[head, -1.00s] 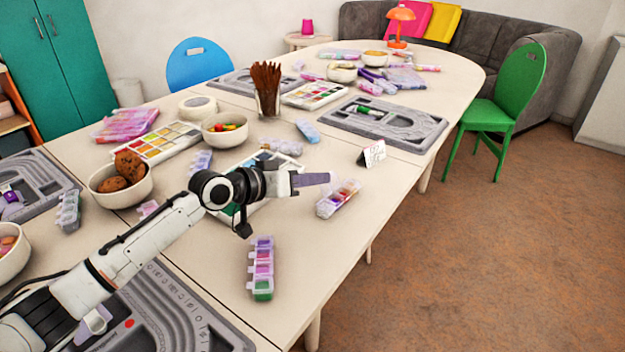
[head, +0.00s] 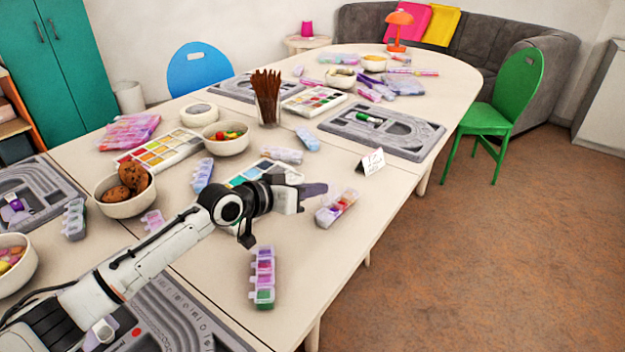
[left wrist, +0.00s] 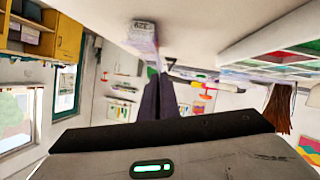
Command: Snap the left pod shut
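A clear pod with several coloured compartments (head: 262,278) lies near the table's front right edge; it is the more left of the two pods close to my arm. I cannot tell which of its lids stand open. A second pod (head: 337,208) lies farther back on the right, just beyond my fingertips. My left gripper (head: 314,190) hovers above the table, beyond the first pod and apart from it. Its fingers look closed together with nothing between them, and they also show in the left wrist view (left wrist: 160,96). My right gripper is out of view.
A white folded card (head: 371,163) stands behind the second pod. A paint palette (head: 250,174) lies partly behind my gripper. A bowl of cookies (head: 125,203), a bowl of sweets (head: 227,147) and a jar of brown sticks (head: 267,108) stand farther left and back. Bare table surrounds the first pod.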

